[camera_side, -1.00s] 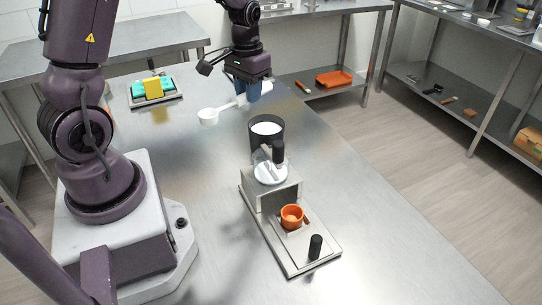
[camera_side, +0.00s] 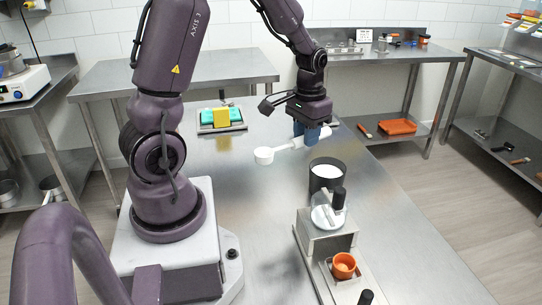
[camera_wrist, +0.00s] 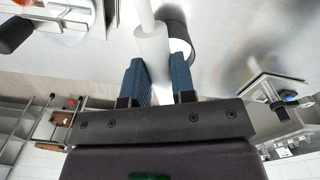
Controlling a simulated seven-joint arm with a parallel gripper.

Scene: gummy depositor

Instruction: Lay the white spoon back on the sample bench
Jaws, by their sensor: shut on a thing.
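The white spoon (camera_side: 264,156) is held in the air, with its round scoop toward the left and its thick handle in my gripper (camera_side: 308,134). My gripper is shut on the handle with its blue fingers. In the wrist view, the spoon's handle (camera_wrist: 151,45) lies between the two fingers (camera_wrist: 158,75); its scoop is out of view. A steel bench (camera_side: 437,54) at the back right carries a small sign and several small items; I cannot tell for certain that it is the sample bench.
A black pot (camera_side: 325,184) of white powder stands just below and right of my gripper. A metal depositor (camera_side: 328,244) with an orange cup (camera_side: 343,264) is nearer the camera. An orange tray (camera_side: 398,127) lies on the lower shelf.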

